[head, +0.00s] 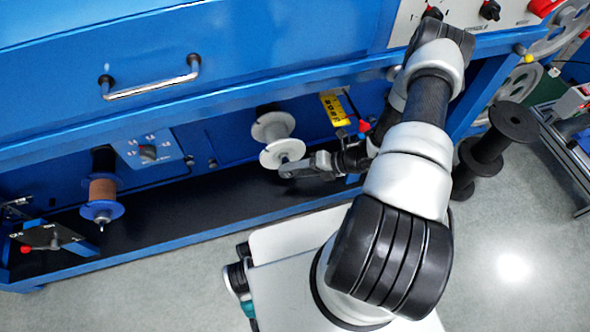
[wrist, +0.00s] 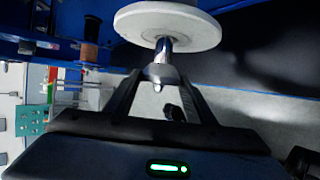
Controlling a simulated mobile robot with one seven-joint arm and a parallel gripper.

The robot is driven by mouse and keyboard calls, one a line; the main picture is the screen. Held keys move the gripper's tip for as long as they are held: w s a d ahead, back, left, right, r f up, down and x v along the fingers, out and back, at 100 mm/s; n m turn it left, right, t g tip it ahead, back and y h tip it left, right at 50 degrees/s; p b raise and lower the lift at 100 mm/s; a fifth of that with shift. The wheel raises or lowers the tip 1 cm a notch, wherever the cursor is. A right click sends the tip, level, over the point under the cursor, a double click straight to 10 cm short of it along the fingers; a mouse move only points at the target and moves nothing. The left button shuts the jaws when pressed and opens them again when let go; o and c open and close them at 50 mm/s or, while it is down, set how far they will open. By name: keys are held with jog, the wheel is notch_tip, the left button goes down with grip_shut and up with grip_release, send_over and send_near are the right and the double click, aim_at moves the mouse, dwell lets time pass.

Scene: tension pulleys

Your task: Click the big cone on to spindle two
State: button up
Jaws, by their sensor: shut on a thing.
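A white spool (head: 275,135) sits on a spindle on the blue machine's front; its round flange (wrist: 167,25) fills the top of the wrist view. A shiny metal piece (wrist: 161,70), which I take for the big cone, is at the spindle's outer end, in front of the flange. My gripper (head: 290,168) is at this end, its two dark fingers (wrist: 160,80) closed around the metal piece. I cannot tell whether the cone is seated against the spool. No number shows on the spindle.
A second spindle at the left holds a copper-coloured spool (head: 102,190) with a blue flange. A yellow label (head: 335,108) and a small red knob (head: 364,126) are right of the white spool. Black spools (head: 490,140) stand on the floor at the right. The dark tray (head: 190,205) below is clear.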

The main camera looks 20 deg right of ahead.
jog(key=o, duration=1.5)
jog(key=shift+c, duration=0.2)
jog(key=d+r+p, duration=0.2)
jog(key=d+r, duration=0.3)
jog(key=d, duration=0.2)
jog(key=shift+d+r, duration=0.2)
jog(key=shift+d, duration=0.15)
jog(key=shift+a+r, duration=0.1)
jog(key=shift+a, duration=0.15)
